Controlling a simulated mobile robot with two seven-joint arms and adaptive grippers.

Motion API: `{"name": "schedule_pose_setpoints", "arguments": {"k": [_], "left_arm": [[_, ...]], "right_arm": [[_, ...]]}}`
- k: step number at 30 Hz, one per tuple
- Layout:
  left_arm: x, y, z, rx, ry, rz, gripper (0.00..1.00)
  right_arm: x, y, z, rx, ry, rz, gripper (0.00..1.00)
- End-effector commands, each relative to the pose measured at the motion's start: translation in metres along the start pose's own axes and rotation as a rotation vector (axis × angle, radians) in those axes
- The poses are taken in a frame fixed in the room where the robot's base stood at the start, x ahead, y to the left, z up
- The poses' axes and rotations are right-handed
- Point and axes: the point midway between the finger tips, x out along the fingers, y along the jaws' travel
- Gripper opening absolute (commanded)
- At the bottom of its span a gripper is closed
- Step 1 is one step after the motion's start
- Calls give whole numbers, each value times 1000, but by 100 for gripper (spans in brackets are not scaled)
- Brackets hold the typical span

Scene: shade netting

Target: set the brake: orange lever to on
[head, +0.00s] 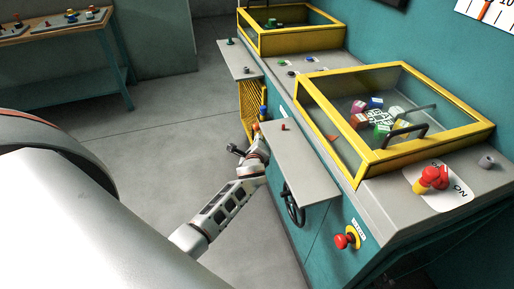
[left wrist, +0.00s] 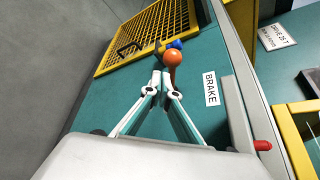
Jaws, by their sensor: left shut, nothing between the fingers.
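The orange lever's round knob (left wrist: 173,58) shows in the left wrist view, just beyond my left fingertips, beside a white BRAKE label (left wrist: 211,88). In the head view the orange knob (head: 256,127) is small, just above my left gripper (head: 258,148). My left gripper (left wrist: 160,74) is shut and empty, its fingertips close to the knob; I cannot tell whether they touch it. The lever's shaft and any on or off marks are not clear. A blue knob (left wrist: 176,44) shows just behind the orange one. My right gripper is in neither view.
A grey shelf (head: 300,165) with a small red knob juts out right of my left gripper. A yellow mesh guard (left wrist: 140,40) lies beyond the lever. A black handwheel (head: 293,205) and red button (head: 341,241) are on the teal front. Floor to the left is clear.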

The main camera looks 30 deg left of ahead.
Motion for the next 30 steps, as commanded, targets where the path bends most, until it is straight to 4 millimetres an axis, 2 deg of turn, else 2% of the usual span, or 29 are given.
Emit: {"name": "schedule_pose_setpoints", "arguments": {"k": [6, 13, 18, 30], "left_arm": [[-42, 0, -2, -3, 3, 0, 0], [-72, 0, -1, -2, 3, 1, 0], [-80, 0, -1, -2, 3, 0, 0], [-80, 0, -1, -1, 2, 0, 0]], "right_arm": [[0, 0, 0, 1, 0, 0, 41], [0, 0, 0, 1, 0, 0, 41], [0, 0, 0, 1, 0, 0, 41], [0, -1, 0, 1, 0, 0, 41]]}}
